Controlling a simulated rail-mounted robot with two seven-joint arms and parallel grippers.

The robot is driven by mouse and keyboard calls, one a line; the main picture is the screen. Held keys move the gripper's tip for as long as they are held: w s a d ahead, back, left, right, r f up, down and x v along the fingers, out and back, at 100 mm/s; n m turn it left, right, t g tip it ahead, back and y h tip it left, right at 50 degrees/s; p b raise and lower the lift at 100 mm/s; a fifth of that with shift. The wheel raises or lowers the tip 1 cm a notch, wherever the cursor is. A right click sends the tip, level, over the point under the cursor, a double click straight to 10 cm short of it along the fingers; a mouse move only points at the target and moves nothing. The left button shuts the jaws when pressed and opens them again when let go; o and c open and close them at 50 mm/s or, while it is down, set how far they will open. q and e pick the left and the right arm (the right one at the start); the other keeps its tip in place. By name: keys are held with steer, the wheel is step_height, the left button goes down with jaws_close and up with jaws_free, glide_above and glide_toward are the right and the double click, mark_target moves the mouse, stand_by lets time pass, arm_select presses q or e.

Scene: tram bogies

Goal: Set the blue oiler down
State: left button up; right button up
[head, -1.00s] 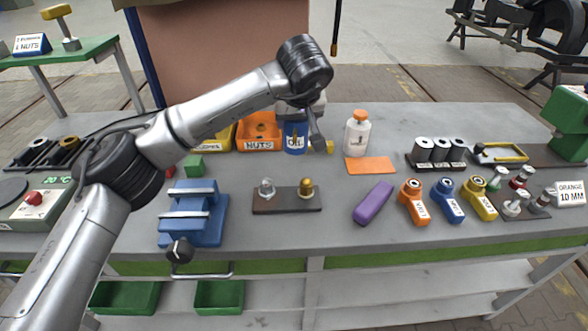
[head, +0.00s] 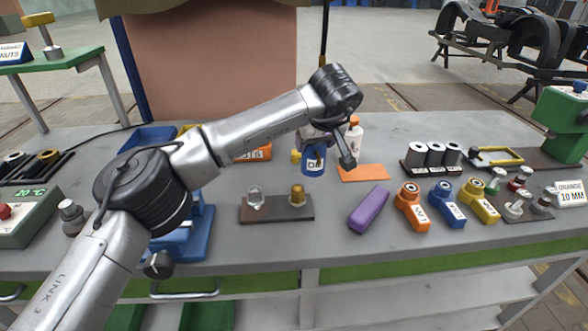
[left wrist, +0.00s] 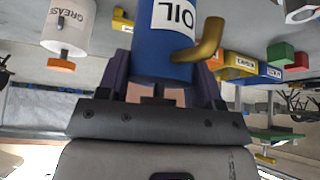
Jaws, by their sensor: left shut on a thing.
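The blue oiler (head: 314,161) with its white OIL label and brass spout is held by my left gripper (head: 322,142), which is shut on it. It is just left of the flat orange mat (head: 363,173) on the grey bench. I cannot tell whether its base is clear of the bench. In the left wrist view the oiler (left wrist: 163,45) fills the space between the fingers (left wrist: 163,82), and the bench lies at the top of that picture. My right gripper is not in view.
The white grease bottle (head: 354,140) with an orange cap stands behind the mat. A dark board (head: 277,209) with two small fittings and a purple block (head: 369,210) lie in front. Labelled orange, blue and yellow parts stand to the right. An orange bin (head: 258,152) is behind left.

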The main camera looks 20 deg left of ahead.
arm_select(q)
steer(key=a+f+b, duration=0.1)
steer(key=f, duration=0.1)
steer(key=a+f+b, duration=0.2)
steer(key=f, duration=0.1)
steer(key=w+a+f+b, duration=0.1)
steer(key=a+f, duration=0.1)
steer(key=shift+w+a+f+b, duration=0.1)
steer(key=shift+a+f+b, duration=0.1)
steer(key=shift+a+b, duration=0.1)
steer(key=shift+p, duration=0.3)
steer(key=o, duration=1)
steer(key=shift+f, duration=0.1)
